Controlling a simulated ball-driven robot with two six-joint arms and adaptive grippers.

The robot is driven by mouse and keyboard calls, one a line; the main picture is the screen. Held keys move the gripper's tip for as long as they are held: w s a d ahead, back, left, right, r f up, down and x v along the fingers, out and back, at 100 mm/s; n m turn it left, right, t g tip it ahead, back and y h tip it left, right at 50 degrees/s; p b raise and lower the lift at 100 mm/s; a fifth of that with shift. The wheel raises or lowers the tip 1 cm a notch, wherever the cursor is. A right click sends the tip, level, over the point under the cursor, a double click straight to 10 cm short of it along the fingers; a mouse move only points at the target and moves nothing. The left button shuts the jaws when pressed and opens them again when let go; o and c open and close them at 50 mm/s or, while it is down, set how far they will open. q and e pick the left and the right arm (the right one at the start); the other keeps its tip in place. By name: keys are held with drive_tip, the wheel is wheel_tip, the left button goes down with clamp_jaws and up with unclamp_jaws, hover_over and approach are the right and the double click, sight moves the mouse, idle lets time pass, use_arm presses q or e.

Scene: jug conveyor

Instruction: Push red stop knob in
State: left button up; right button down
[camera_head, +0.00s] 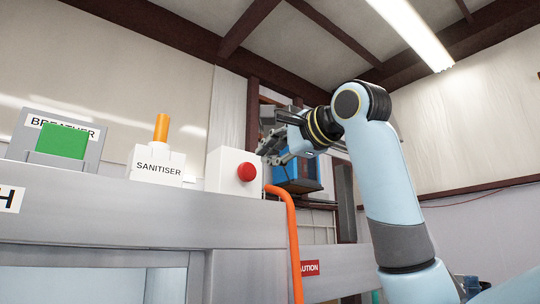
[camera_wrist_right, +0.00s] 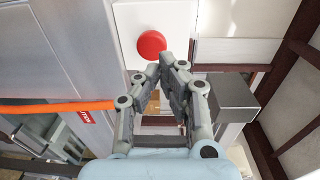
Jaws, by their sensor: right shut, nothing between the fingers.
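The red stop knob (camera_head: 247,172) is a round button on the front of a white box (camera_head: 221,178) on the grey ledge. My right gripper (camera_head: 266,150) is in the air just right of the box in the head view, its fingers near the knob. In the right wrist view, the knob (camera_wrist_right: 151,44) lies just beyond and left of the fingertips of my right gripper (camera_wrist_right: 163,68). Its fingers are together with nothing between them. A gap shows between the fingertips and the knob there. My left gripper is not in view.
A white sanitiser box (camera_head: 158,167) with an orange rod and a breather panel (camera_head: 57,140) with a green block stand left of the knob box. An orange hose (camera_head: 292,230) hangs down the front beside it. A blue box (camera_head: 297,175) shows behind my gripper.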

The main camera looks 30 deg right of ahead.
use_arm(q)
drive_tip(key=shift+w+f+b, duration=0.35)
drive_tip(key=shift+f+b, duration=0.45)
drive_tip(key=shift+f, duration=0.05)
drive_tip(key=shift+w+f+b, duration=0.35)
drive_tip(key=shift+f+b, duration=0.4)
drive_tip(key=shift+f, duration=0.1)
use_arm(e)
drive_tip(key=s, duration=0.8)
drive_tip(key=shift+d, duration=0.3)
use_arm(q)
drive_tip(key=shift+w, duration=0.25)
